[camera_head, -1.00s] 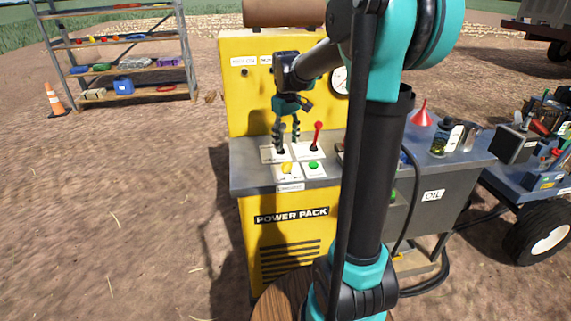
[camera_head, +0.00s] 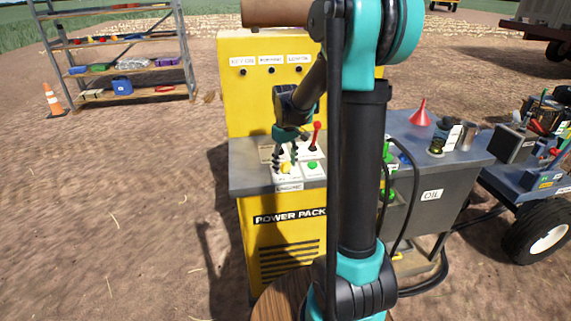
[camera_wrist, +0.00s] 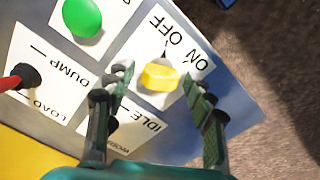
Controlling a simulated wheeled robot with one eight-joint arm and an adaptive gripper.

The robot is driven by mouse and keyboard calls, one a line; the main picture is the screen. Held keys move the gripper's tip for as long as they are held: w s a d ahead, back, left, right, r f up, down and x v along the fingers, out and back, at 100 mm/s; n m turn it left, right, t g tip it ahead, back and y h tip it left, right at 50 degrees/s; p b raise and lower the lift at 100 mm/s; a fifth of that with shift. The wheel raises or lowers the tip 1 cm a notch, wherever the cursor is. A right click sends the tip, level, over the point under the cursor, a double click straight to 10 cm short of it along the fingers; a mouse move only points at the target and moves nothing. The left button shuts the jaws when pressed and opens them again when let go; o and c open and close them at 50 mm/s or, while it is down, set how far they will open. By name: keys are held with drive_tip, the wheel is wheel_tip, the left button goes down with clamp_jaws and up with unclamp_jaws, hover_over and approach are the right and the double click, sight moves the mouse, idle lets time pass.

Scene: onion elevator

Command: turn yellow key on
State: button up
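The yellow key (camera_wrist: 160,77) is a rounded yellow knob on a white plate marked OFF and ON. It sits on the grey top of the yellow power pack (camera_head: 243,184). In the head view the key (camera_head: 286,169) shows just below my gripper (camera_head: 287,161). In the wrist view my gripper (camera_wrist: 165,95) is open, with one finger on each side of the key. The fingers look apart from the key, and their exact height over it cannot be told. The key's small pointer mark lies on the OFF/ON side.
A green button (camera_wrist: 82,17) is beside the key's plate. A red-knobbed lever (camera_head: 316,136) stands behind it, and another plate marked IDLE (camera_wrist: 140,124) lies partly under the fingers. A grey OIL cabinet (camera_head: 455,196) adjoins on the right. Open dirt lies to the left.

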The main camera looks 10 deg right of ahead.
drive_tip(key=c, duration=1)
drive_tip(key=m, duration=0.5)
drive_tip(key=shift+m, duration=0.4)
drive_tip(key=m, duration=0.6)
drive_tip(key=o, duration=1.1)
drive_tip(key=shift+o, duration=0.2)
